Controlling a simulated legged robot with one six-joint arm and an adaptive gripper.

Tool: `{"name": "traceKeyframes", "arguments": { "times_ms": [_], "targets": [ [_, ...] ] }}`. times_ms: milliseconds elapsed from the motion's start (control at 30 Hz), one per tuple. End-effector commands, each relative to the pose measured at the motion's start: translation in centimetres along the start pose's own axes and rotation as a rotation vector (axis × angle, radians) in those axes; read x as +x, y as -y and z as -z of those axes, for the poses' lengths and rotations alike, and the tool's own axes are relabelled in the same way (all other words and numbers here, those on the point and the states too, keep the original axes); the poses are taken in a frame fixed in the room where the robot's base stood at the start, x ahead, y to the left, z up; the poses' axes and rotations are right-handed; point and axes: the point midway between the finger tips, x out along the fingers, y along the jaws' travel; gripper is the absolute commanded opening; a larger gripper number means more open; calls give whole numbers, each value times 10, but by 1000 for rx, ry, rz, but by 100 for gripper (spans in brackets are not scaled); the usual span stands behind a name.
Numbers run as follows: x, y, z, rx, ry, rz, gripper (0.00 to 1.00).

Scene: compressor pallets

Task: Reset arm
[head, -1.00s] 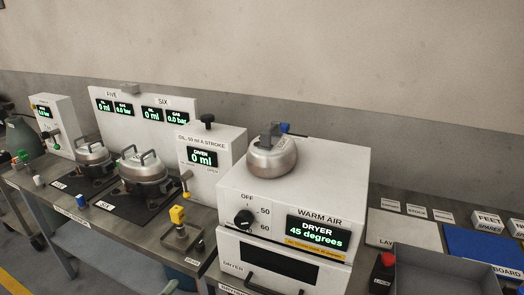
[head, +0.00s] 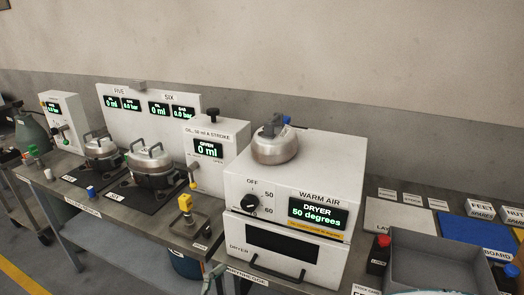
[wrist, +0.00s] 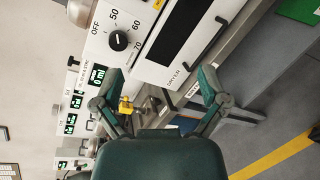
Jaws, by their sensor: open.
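My gripper (wrist: 157,74) shows in the wrist view with its two green fingers spread wide and nothing between them. In the head view the dryer display (head: 318,213) reads 50 degrees.
A metal compressor (head: 275,146) stands on the dryer. Two more (head: 152,166) sit on dark mats at left, beside the oil unit (head: 228,168). A yellow-topped part (head: 185,203) stands on the bench. A grey tray (head: 440,240) is at right. Floor (wrist: 285,120) shows in the wrist view.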

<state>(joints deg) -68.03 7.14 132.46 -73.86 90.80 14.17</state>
Motion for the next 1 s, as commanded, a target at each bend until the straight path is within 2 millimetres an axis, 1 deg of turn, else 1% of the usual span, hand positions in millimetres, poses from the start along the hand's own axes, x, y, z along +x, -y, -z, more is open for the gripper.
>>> {"name": "traceKeyframes", "arguments": {
  "times_ms": [33,167,267,400,433,500,600,700,833,1000],
  "targets": [
    [9,3,-7,16,12,47,93],
    [30,16,-26,65,35,188,93],
    [48,31,-47,128,54,330,93],
    [70,60,-83,280,73,578,93],
    [73,67,-90,320,74,631,93],
    [78,81,-105,419,75,744,93],
    [80,96,-122,578,68,887,93],
    [78,105,-135,755,54,1003,93],
    [75,111,-150,1010,26,1111,93],
    [73,105,-168,1358,-22,1165,93]
  ]
}}
